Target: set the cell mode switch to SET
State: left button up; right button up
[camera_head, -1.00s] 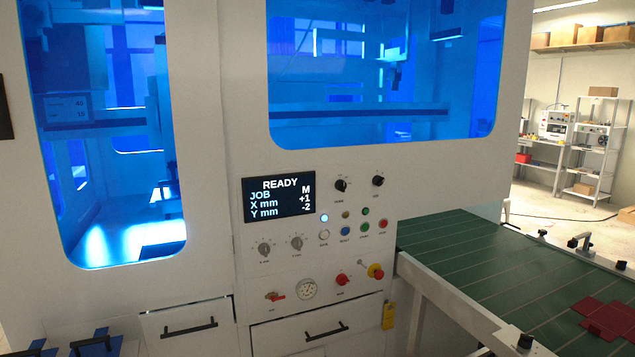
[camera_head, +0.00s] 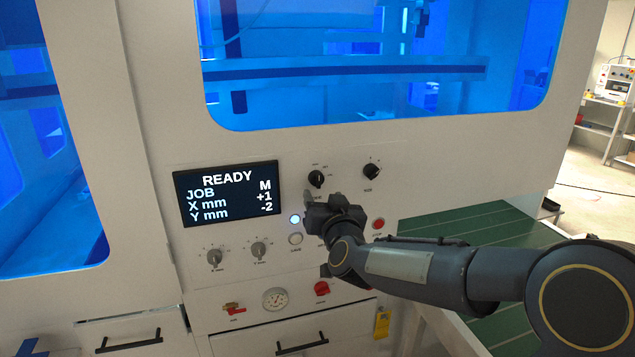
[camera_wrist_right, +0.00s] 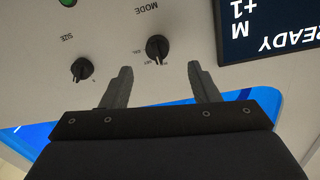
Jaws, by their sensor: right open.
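The mode switch is a black rotary knob (camera_head: 316,179) on the white panel, right of the display. In the right wrist view, which is upside down, this knob (camera_wrist_right: 157,47) has the word MODE beside it. Its small position labels are hard to read, and I cannot tell surely which one it points at. My right gripper (camera_head: 322,199) is open and empty, just below and in front of the knob. In the wrist view its two fingers (camera_wrist_right: 160,70) point toward the panel with the knob between and beyond their tips, apart from them. My left gripper is not in view.
A similar SIZE knob (camera_head: 371,171) sits to the right. The display (camera_head: 227,193) reads READY, JOB M, X +1, Y -2. Two grey dials (camera_head: 259,250) and a red switch (camera_head: 321,288) are lower. My right arm hides some buttons. A green conveyor (camera_head: 490,225) lies at right.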

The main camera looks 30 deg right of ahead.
aim_at(319, 183)
jog(key=w+d, duration=0.1)
jog(key=w, duration=0.1)
jog(key=shift+w+d+r, duration=0.1)
jog(key=shift+w+d, duration=0.25)
jog(key=shift+w, duration=0.05)
jog(key=x, duration=0.1)
jog(key=p+x, duration=0.1)
jog(key=x, duration=0.1)
jog(key=shift+w+a+r, duration=0.1)
jog(key=shift+w+a, duration=0.05)
jog(key=shift+w, duration=0.15)
jog(key=shift+w+d+p, duration=0.25)
jog(key=shift+w+p, duration=0.05)
jog(key=shift+w, duration=0.2)
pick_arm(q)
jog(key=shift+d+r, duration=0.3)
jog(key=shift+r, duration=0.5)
pick_arm(e)
jog(key=c, duration=1)
